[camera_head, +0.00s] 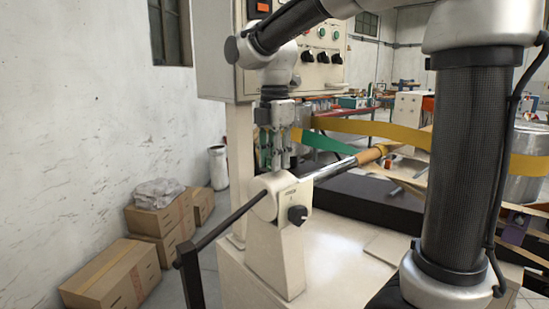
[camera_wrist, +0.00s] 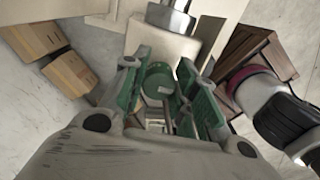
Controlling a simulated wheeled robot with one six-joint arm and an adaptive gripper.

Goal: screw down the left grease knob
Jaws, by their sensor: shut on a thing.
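My gripper (camera_head: 281,160) points straight down above the cream bearing post (camera_head: 283,252) at the near end of the winder's shaft, in the head view. In the wrist view, its two green-padded fingers stand on either side of a round green cap, the left grease knob (camera_wrist: 158,82), and are shut on it. In the head view, the knob is hidden behind the fingers at the top of the post. I cannot tell how far the knob is screwed in.
A black selector knob (camera_head: 297,214) is on the post's front. A dark bar (camera_head: 228,219) sticks out to the left, and a shaft (camera_head: 337,167) runs right. A control cabinet (camera_head: 220,55) stands behind my gripper. Cardboard boxes (camera_head: 112,277) lie by the left wall.

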